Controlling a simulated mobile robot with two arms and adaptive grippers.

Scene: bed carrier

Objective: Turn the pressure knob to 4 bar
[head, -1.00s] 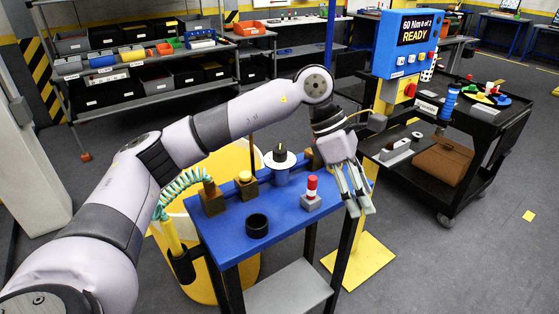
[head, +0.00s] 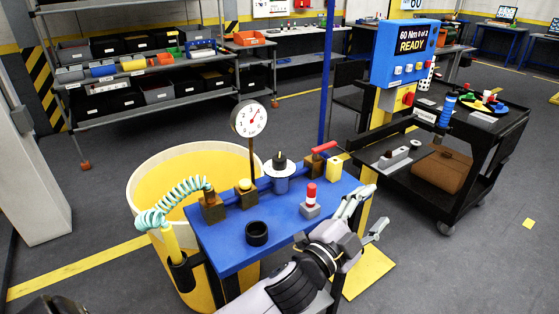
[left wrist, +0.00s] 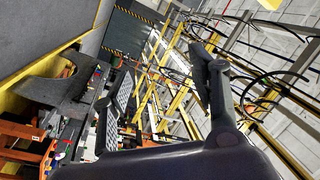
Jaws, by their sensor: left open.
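A black knob (head: 280,160) with a yellow mark on top stands above a white disc on a blue-grey body, on the blue bench top (head: 225,248). A round pressure gauge (head: 249,119) with a red needle stands on a thin post behind it. The needle points up and to the right; its exact reading is too small to tell. My left gripper (head: 376,207) is open and empty at the bench's right front edge, to the right of and nearer than the knob, apart from it. The left wrist view shows its spread fingers (left wrist: 165,68) with nothing between them.
Near the gripper stand a red-and-white button post (head: 310,198), a black ring (head: 257,233), a red-handled valve (head: 318,160) and a yellow block (head: 334,168). A coiled hose (head: 180,195) hangs at the left. A black cart (head: 455,205) stands right.

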